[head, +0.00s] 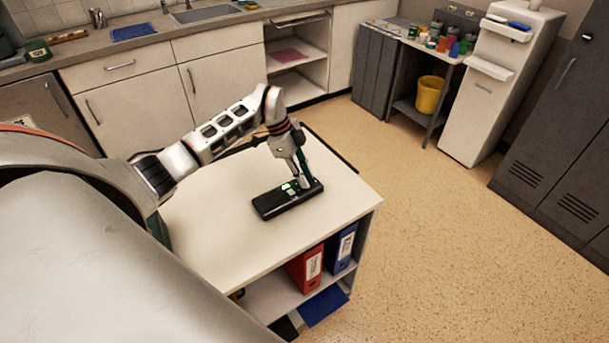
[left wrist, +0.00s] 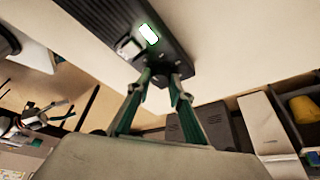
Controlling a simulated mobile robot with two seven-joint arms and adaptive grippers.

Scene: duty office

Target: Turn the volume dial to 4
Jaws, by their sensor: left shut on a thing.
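A long black device (head: 272,204) lies flat on the white tabletop; it also shows at the top of the left wrist view (left wrist: 115,15). It has a small lit white panel (left wrist: 149,34) and a small light-coloured part (left wrist: 129,47) beside it. My left gripper (head: 302,183) reaches down onto the device's right end in the head view. In the left wrist view its fingertips (left wrist: 159,73) close together against the device's edge area. They are shut on the volume dial, which they mostly hide. I cannot read the dial's setting.
The white table (head: 235,240) is clear around the device. Red (head: 306,268) and blue (head: 341,247) binders stand on its shelf below. A counter with a sink (head: 205,12) is behind. Open floor lies to the right, before the dark lockers (head: 565,130).

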